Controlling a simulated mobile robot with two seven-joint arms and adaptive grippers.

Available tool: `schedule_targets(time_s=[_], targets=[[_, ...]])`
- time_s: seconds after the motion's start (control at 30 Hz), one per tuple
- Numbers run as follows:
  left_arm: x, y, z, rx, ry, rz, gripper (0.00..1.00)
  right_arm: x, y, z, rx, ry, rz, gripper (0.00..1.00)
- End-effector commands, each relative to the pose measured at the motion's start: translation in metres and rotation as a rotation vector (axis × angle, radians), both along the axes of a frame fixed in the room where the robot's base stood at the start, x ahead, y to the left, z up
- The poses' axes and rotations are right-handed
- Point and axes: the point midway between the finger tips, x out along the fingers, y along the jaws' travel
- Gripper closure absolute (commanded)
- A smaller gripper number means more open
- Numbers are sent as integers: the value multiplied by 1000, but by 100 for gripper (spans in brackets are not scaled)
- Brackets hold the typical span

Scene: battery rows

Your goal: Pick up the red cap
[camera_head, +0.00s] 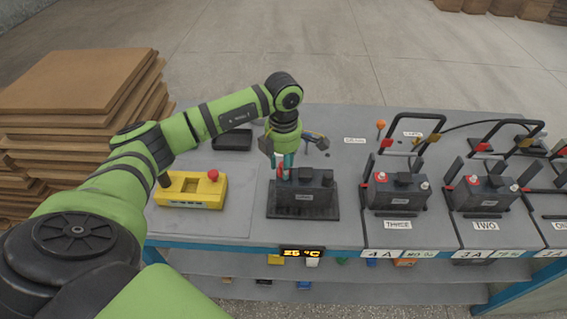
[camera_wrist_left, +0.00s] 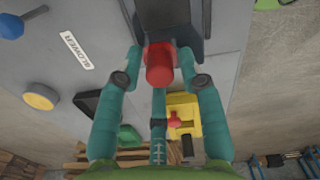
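The red cap (camera_wrist_left: 160,66) is between the two teal fingers of my left gripper (camera_wrist_left: 161,58) in the left wrist view. The fingertips are close on both sides of the cap; I cannot tell whether they press on it. In the head view, my left gripper (camera_head: 284,168) points down over the left end of a dark battery (camera_head: 305,196), which stands on a black base. Only a bit of the red cap (camera_head: 280,171) shows there, mostly hidden by the fingers. My right gripper is not in view.
A yellow box (camera_head: 190,190) with a red button stands left of the battery. A black tray (camera_head: 232,140) lies behind it. More batteries with black handles and red caps (camera_head: 398,191) stand to the right. Stacked brown boards (camera_head: 75,85) rise at the left.

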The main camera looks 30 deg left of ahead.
Motion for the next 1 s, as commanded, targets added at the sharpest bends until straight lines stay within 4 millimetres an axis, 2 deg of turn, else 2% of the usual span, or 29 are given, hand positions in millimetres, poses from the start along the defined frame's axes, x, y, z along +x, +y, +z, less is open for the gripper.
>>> schedule_targets(time_s=[0.2, 0.23, 0.3, 0.77, 0.87, 1.0], targets=[[0, 0, -1, -1, -1, 0, 62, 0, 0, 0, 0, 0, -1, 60], [0, 0, -1, -1, -1, 0, 74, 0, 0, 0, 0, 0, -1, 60], [0, 0, -1, -1, -1, 0, 88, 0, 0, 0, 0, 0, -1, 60], [1, 0, 2, -1, -3, 0, 88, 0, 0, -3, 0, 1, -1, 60], [1, 0, 9, -1, -5, 0, 88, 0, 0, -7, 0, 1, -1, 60], [2, -1, 29, -2, -8, 0, 88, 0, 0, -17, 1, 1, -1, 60]])
